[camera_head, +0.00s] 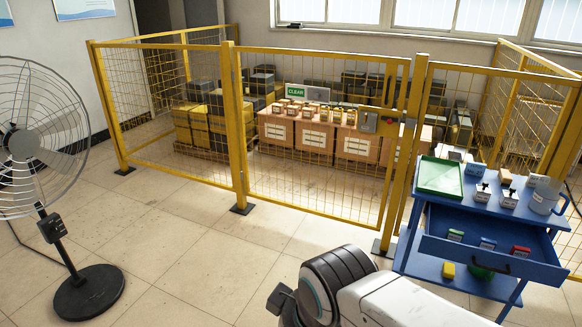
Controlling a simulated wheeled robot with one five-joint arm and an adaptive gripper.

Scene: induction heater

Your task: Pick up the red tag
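A small red item (521,252), likely the red tag, lies at the right end of the open drawer (478,257) of the blue cart. A blue item (488,243) and a green-topped item (455,235) lie to its left in the same drawer. The red item is too small to make out fine detail. My gripper's fingers do not show.
The blue cart's top (470,205) holds a green tray (440,177), several small boxes and a grey jug (544,196). A yellow mesh fence (310,165) encloses stacked crates behind. A fan (88,290) stands at left.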

